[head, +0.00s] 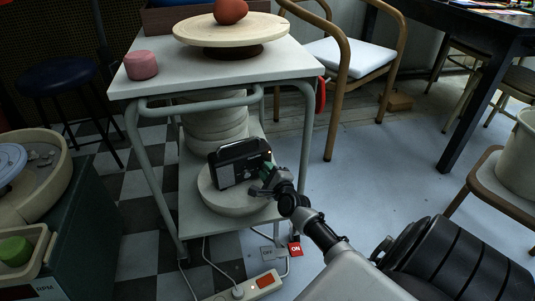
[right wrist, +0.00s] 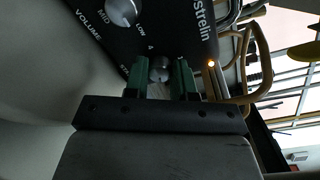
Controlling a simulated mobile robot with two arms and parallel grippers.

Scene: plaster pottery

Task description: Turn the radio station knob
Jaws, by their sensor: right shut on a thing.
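The black radio (head: 228,170) stands on a round pale slab on the lower shelf of the white table. My right gripper (head: 268,176) reaches its right end from the front right. In the right wrist view, the radio's dark face (right wrist: 178,32) fills the top, with the lettering "VOLUME", "MID" and "LOW". A small metallic knob (right wrist: 160,68) sits between the green fingertips of my right gripper (right wrist: 160,78), which are shut on it. A larger silver knob (right wrist: 123,10) is above and to the left. My left gripper is in neither view.
The white table (head: 170,85) overhangs the radio, with its legs around the shelf. The round slab (head: 225,200) bears the radio. A power strip (head: 262,286) and cables lie on the floor in front. Open floor lies to the right, before a wooden chair (head: 330,90).

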